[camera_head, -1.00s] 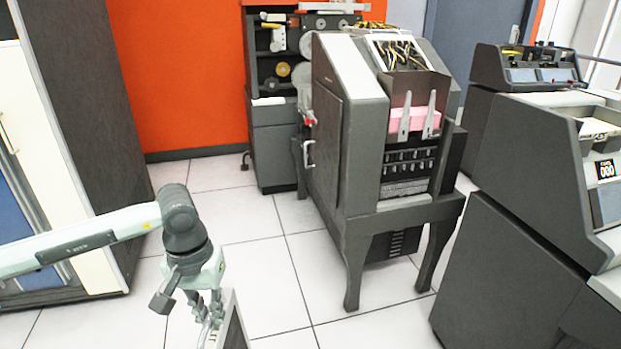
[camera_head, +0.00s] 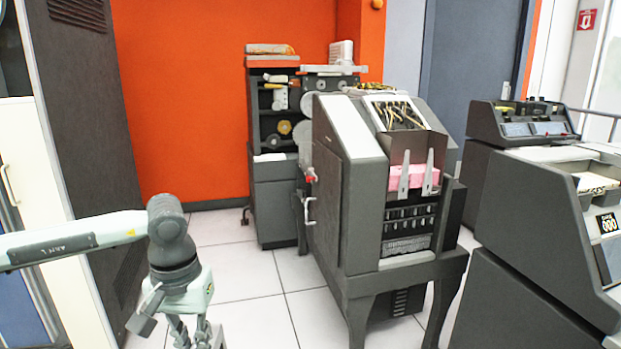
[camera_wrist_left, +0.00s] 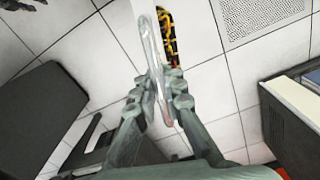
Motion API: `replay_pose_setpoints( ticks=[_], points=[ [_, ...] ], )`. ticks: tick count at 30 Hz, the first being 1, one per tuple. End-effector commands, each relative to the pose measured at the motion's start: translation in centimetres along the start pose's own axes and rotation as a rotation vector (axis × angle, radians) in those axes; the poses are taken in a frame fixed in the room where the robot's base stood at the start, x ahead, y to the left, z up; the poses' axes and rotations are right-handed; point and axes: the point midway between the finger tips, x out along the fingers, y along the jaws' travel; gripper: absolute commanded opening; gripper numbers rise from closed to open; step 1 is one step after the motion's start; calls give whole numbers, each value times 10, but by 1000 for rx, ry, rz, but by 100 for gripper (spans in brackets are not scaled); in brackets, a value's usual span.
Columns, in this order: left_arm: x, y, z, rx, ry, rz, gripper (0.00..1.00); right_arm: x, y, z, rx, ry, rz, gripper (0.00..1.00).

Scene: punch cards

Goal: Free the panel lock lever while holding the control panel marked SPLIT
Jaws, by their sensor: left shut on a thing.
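My left gripper (camera_head: 195,335) is at the bottom left of the head view, its fingertips cut off by the frame edge. In the left wrist view its fingers (camera_wrist_left: 158,90) are shut on a thin panel (camera_wrist_left: 168,38) seen nearly edge-on, with yellow wires on black along one side. Its marking cannot be read. A grey machine (camera_head: 345,135) stands right of the gripper, well apart from it. A panel of yellow wires (camera_head: 398,112) sits in its sloping top. A red lever-like part (camera_head: 311,174) is on its left side; I cannot tell whether it is the lock lever. My right gripper is not in view.
Pink cards (camera_head: 412,178) sit in the machine's front hopper. A tape-reel unit (camera_head: 275,170) stands behind it, a dark console (camera_head: 540,220) to the right, a tall cabinet (camera_head: 85,130) at the left. White tiled floor (camera_head: 245,280) is clear between cabinet and machine.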

Motion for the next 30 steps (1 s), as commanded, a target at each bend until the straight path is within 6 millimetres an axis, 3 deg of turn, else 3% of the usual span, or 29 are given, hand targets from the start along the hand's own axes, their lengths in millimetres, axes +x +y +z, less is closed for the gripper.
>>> replay_pose_setpoints(
  ticks=[6, 11, 16, 24, 30],
  points=[
    [-3, 1, -2, 0, 7, 3, 0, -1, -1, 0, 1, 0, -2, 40],
    [4, 1, -1, 1, 4, 3, 0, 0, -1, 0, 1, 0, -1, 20],
    [36, 2, 5, 4, -1, 5, 0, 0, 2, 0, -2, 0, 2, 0],
    [106, 3, 23, 4, -1, 7, 0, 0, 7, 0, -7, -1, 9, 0],
    [138, 2, 34, 2, 4, 5, 0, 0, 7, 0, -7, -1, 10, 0]
  ],
)
